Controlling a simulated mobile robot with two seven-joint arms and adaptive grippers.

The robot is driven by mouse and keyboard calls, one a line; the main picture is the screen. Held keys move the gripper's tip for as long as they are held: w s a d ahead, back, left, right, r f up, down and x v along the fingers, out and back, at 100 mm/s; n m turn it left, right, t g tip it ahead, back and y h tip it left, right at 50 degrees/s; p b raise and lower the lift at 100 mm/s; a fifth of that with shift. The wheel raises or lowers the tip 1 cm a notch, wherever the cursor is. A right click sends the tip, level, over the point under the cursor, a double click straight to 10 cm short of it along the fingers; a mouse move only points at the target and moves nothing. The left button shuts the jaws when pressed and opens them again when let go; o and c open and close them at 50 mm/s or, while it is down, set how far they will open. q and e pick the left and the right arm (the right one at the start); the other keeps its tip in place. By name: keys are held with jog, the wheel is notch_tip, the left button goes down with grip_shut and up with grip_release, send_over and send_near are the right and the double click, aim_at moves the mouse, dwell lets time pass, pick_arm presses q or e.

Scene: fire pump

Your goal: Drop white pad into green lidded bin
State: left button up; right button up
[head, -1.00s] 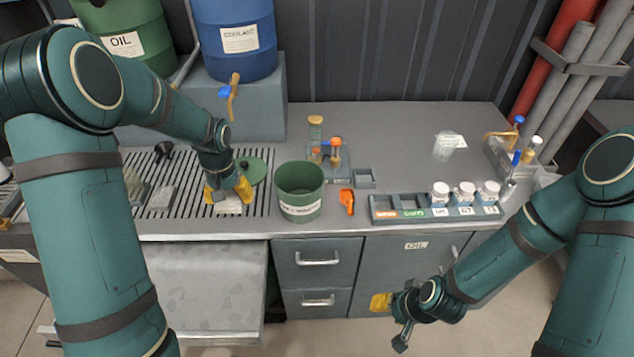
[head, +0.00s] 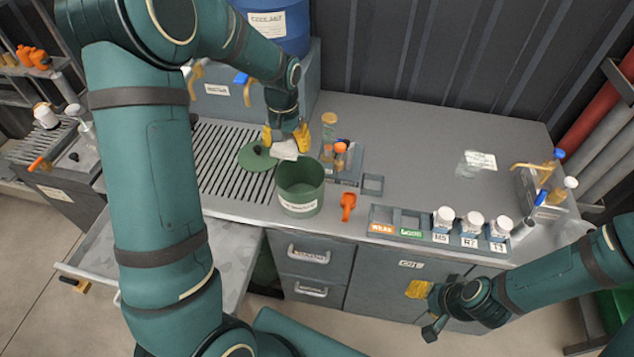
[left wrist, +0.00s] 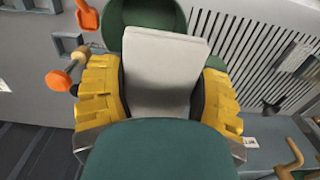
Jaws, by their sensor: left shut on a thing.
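The white pad (head: 284,150) is held between the yellow fingers of my left gripper (head: 287,140). In the left wrist view the pad (left wrist: 163,70) stands between both fingers (left wrist: 160,95). The green bin (head: 300,205) stands open on the bench; the pad is at its back-left, near the rim in the head view. In the left wrist view the bin (left wrist: 140,14) is partly hidden behind the pad. The round green lid (head: 254,160) lies on the slatted grate left of the bin. My right gripper (head: 425,308) is low before the cabinet, its jaw opening unclear.
An orange object (head: 348,205) lies right of the bin. A small rack with orange-capped items (head: 338,160) stands behind it. A labelled tray (head: 400,222) holds several white-capped jars. A blue drum (head: 270,28) stands at the back. The bench behind the tray is mostly clear.

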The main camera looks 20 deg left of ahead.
pick_arm(q)
jog(key=shift+w+d+r, duration=0.2)
jog(key=shift+w+d, duration=0.1)
jog(key=shift+w, duration=0.05)
jog(key=shift+s+f, duration=0.1)
jog(key=shift+f, duration=0.35)
notch_tip(320, 180, down, 5)
jog(key=shift+r+b, duration=0.1)
jog(key=shift+b, duration=0.8)
pick_arm(e)
jog(key=shift+w+d+f, duration=0.15)
jog(key=shift+f, duration=0.25)
jog(key=shift+w+d+f, duration=0.15)
jog(key=shift+f, duration=0.25)
pick_arm(q)
jog(key=o, duration=1.1)
jog(key=shift+r, duration=0.1)
